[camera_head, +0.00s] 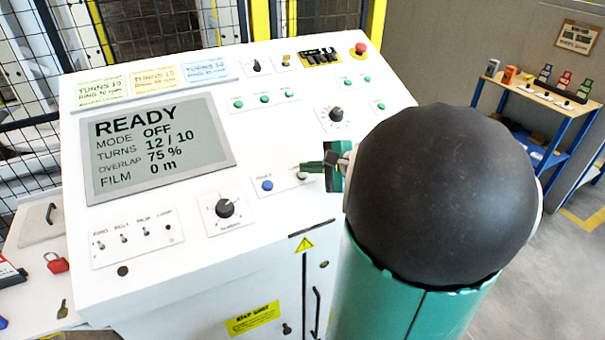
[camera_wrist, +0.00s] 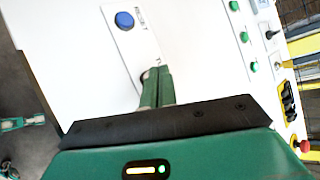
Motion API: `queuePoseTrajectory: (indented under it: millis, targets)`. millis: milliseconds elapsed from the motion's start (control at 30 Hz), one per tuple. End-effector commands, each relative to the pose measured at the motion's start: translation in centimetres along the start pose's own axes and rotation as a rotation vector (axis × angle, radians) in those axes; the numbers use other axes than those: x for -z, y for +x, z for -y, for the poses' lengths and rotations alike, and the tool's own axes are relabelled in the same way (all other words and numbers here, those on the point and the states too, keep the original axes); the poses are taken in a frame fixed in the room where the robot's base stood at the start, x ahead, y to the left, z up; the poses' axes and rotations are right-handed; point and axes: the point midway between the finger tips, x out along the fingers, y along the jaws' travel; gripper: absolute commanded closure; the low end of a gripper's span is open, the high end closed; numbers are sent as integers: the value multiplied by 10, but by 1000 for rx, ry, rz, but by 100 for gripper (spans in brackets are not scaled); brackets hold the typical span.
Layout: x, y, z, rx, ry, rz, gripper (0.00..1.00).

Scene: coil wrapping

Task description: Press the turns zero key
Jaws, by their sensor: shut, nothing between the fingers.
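The white console (camera_head: 185,245) carries a small pale plate with a round blue button (camera_head: 267,185) and a small silver round key or knob (camera_head: 301,175). The plate's label is too small to read surely. My gripper (camera_head: 304,166) is shut and empty, its green fingers just above the silver part. In the wrist view the blue button (camera_wrist: 125,20) lies beyond the shut fingertips (camera_wrist: 158,72), clear of them. The silver part (camera_wrist: 147,75) is partly hidden beside the tips; I cannot tell whether they touch. The screen (camera_head: 158,145) reads READY, MODE OFF, TURNS 12 / 10, OVERLAP 75 %, FILM 0 m.
A black rotary knob (camera_head: 224,208) and a row of toggle switches (camera_head: 135,235) are left of the plate. Green buttons (camera_head: 264,98) and another black knob (camera_head: 336,114) sit above. A red stop button (camera_head: 360,48) is at the top right. My arm hides the console's right side.

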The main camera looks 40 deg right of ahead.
Motion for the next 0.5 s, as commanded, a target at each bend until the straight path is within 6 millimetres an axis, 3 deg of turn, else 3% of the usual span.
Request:
queuePoseTrajectory:
  millis: [500]
  targets:
    - [4,5,-4,0,1,0,100]
